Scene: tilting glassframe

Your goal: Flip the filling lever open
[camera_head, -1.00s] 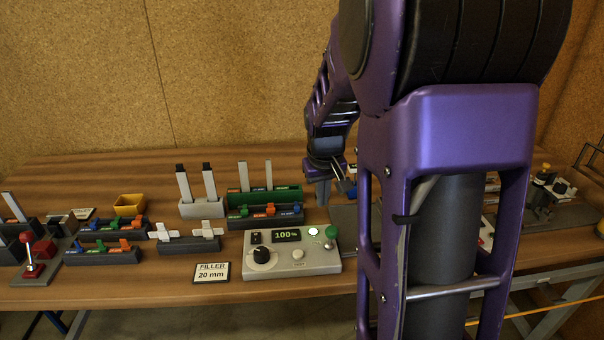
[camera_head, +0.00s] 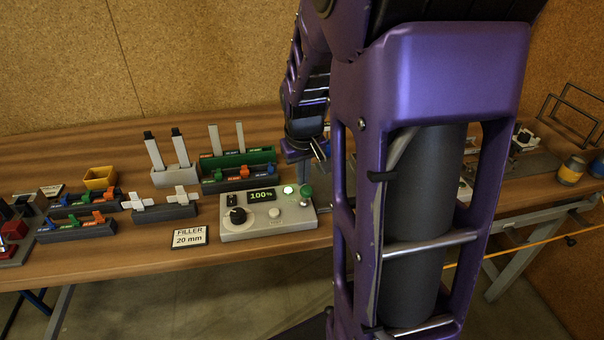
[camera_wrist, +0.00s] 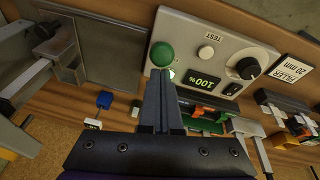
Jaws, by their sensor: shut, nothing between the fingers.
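The grey filler box (camera_head: 268,222) stands near the table's front edge, with a black dial, a display reading 100% and a test button. A green round knob (camera_head: 306,191) sits at its back right corner; it looks like the lever's end, but its stem is hidden. The knob also shows in the wrist view (camera_wrist: 162,54). My gripper (camera_wrist: 160,76) is shut and empty, its fingertips just short of the knob in that picture. In the head view my gripper (camera_head: 303,178) is just behind the knob. I cannot tell whether they touch.
Behind are a rack with coloured clips (camera_head: 239,180), a green holder (camera_head: 238,158) and a grey holder with two upright bars (camera_head: 175,176). A metal fixture (camera_wrist: 68,55) is at left in the wrist view.

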